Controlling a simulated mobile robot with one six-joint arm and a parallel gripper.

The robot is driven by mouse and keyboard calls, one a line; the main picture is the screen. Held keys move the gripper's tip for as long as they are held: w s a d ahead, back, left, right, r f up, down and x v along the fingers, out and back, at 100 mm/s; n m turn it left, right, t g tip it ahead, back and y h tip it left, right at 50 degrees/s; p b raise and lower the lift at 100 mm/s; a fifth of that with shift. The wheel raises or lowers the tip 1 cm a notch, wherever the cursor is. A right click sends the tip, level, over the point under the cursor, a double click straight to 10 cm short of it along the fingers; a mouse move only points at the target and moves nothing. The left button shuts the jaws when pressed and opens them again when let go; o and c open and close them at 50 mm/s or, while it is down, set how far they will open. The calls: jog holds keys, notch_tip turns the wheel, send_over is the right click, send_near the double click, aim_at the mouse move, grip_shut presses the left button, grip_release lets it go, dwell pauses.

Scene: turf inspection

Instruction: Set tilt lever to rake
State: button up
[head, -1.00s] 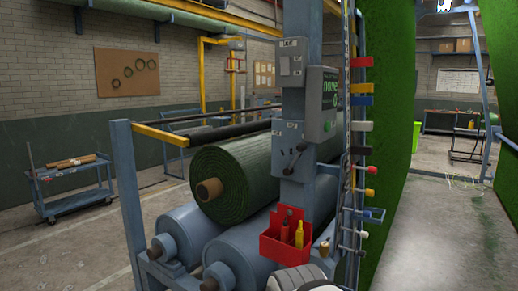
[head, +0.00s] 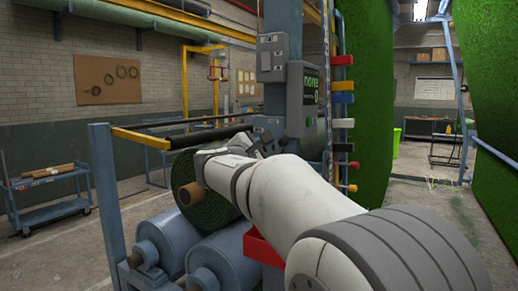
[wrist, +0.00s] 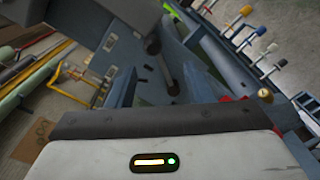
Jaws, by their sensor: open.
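The tilt lever (wrist: 163,68) shows in the wrist view as a dark rod with a rounded hub on a grey control box (wrist: 125,45). In the head view the box (head: 267,124) is partly covered by my arm, and the lever is hidden. My gripper (head: 262,143) is open in front of the box, at the end of my white arm. In the wrist view the lever is ahead of the gripper's dark palm, with no clear contact. The lever's setting marks cannot be read.
A display (head: 311,97) above reads "none" and 0. A green turf roll (head: 207,208) is left of the post, above blue rollers (head: 175,240). A red bin (head: 262,248) is below, partly hidden by my arm. Colored pegs (head: 343,98) line the right side.

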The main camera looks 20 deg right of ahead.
aim_at(281, 144)
jog(key=x, duration=0.2)
jog(key=p+x, duration=0.1)
jog(key=x, duration=0.2)
jog(key=r+p+x, duration=0.1)
jog(key=x, duration=0.2)
jog(key=shift+w+a, duration=0.1)
jog(key=shift+w, duration=0.1)
jog(key=shift+c, duration=0.6)
grip_shut()
